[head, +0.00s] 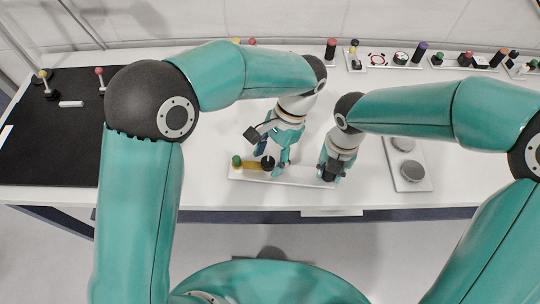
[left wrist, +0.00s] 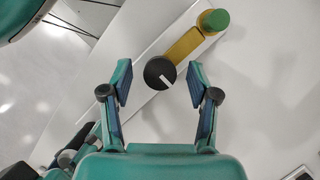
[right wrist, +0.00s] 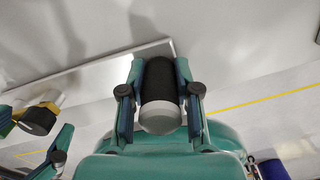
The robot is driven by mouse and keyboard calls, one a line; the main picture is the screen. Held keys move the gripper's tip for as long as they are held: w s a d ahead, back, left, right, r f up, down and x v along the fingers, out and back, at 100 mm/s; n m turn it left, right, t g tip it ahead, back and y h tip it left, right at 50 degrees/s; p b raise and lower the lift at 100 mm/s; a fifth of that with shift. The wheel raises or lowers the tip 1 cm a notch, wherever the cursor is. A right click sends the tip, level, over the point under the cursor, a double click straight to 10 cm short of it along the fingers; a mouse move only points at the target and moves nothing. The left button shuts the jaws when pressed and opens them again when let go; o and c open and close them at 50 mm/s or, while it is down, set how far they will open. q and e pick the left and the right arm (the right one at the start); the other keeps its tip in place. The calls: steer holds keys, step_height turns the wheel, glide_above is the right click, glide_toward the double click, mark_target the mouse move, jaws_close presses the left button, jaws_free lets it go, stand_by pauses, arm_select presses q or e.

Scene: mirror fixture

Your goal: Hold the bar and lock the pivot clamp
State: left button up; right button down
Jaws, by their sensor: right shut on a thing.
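A long white base plate (head: 293,177) lies near the table's front edge. At its left end is a yellow bar (head: 252,166) with a green knob (head: 237,160). A round black knob with a white line (left wrist: 160,73) sits at the bar's other end. My left gripper (left wrist: 160,82) is open, its fingers apart on either side of the black knob, with gaps showing. My right gripper (right wrist: 158,85) is shut on a black cylinder with a grey end (right wrist: 159,72) at the plate's right end. The head view mostly hides this cylinder behind my gripper.
A grey plate with two round grey discs (head: 407,165) lies right of my right gripper. A black mat (head: 50,140) with small levers covers the table's left. Several small fixtures, including a purple-topped post (head: 420,50), line the back. Bare table lies between.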

arm_select(q)
steer(key=v, duration=1.2)
steer(key=shift+w, duration=0.1)
arm_select(e)
steer(key=c, duration=0.7)
jaws_free()
steer(key=shift+c, duration=0.2)
